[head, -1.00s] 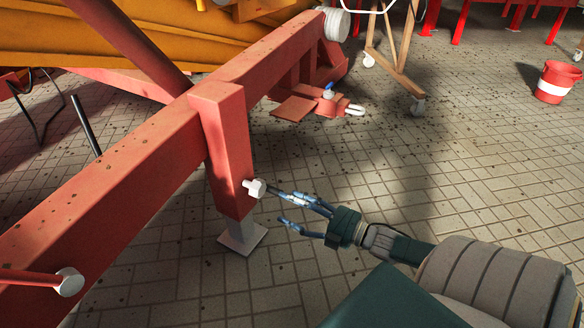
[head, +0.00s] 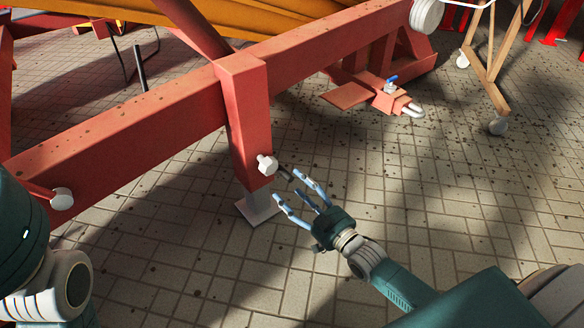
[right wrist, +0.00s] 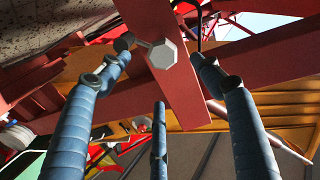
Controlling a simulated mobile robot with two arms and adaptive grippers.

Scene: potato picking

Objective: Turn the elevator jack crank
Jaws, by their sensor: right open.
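The elevator jack is a red upright post (head: 246,110) with a grey foot (head: 258,207) on the floor. Its crank has a pale hexagonal hub (head: 267,165) low on the post, with a short dark handle (head: 285,173) reaching toward my right gripper (head: 287,187). The right gripper is open, its fingers spread just right of and below the hub. In the right wrist view the hub (right wrist: 163,55) lies between the two outer fingertips (right wrist: 160,62), and its short arm reaches left to near the left fingertip; contact is unclear. My left gripper is out of the picture.
A long red beam (head: 130,130) runs behind the jack, with another pale knob (head: 62,198) at its left. A red hitch part (head: 392,97) with a blue lever stands to the right. A wooden wheeled stand (head: 487,60) is at upper right. The tiled floor (head: 440,190) is otherwise clear.

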